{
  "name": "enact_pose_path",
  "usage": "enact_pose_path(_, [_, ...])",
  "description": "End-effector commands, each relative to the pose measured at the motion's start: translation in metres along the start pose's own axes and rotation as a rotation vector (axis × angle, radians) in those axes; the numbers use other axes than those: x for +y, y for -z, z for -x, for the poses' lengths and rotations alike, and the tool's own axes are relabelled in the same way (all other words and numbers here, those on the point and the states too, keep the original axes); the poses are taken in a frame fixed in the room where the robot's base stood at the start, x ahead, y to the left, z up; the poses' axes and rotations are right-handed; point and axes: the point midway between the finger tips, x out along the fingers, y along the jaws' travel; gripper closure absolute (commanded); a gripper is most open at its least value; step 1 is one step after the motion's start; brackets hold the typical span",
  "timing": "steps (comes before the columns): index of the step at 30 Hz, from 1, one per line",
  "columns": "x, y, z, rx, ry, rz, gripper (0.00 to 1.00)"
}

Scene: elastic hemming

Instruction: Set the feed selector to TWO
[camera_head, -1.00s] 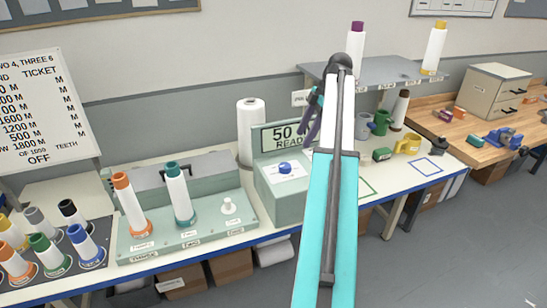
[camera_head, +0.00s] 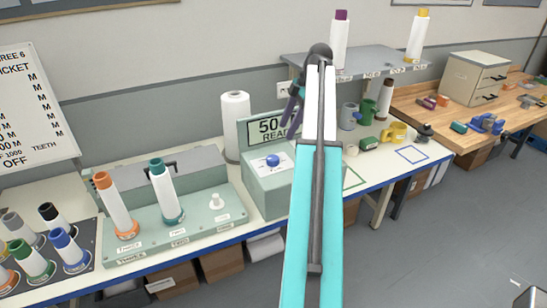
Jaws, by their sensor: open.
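A blue knob (camera_head: 272,160) sits on a white dial plate (camera_head: 288,168) on the sloped top of a pale green box (camera_head: 262,192). It looks like the feed selector; its markings are too small to read, and I cannot tell its setting. A display (camera_head: 268,129) behind it reads "50" and "READY", partly covered by my arm. My gripper (camera_head: 294,104), dark purple, is above and to the right of the knob in the picture, apart from it. It is open, small and partly hidden by my arm. Nothing shows in it.
Left of the box, a green panel (camera_head: 190,232) holds an orange and a teal cone and a white peg (camera_head: 216,200). A white roll (camera_head: 235,125) stands behind. A grey shelf (camera_head: 370,61) carries two cones. Mugs (camera_head: 367,110) stand right of my arm.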

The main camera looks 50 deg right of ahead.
Motion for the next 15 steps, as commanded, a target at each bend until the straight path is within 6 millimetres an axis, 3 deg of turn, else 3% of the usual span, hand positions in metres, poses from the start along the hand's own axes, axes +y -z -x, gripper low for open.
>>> enact_pose_path(15, [0.0,-0.001,-0.037,0.0,0.0,0.002,0.45])
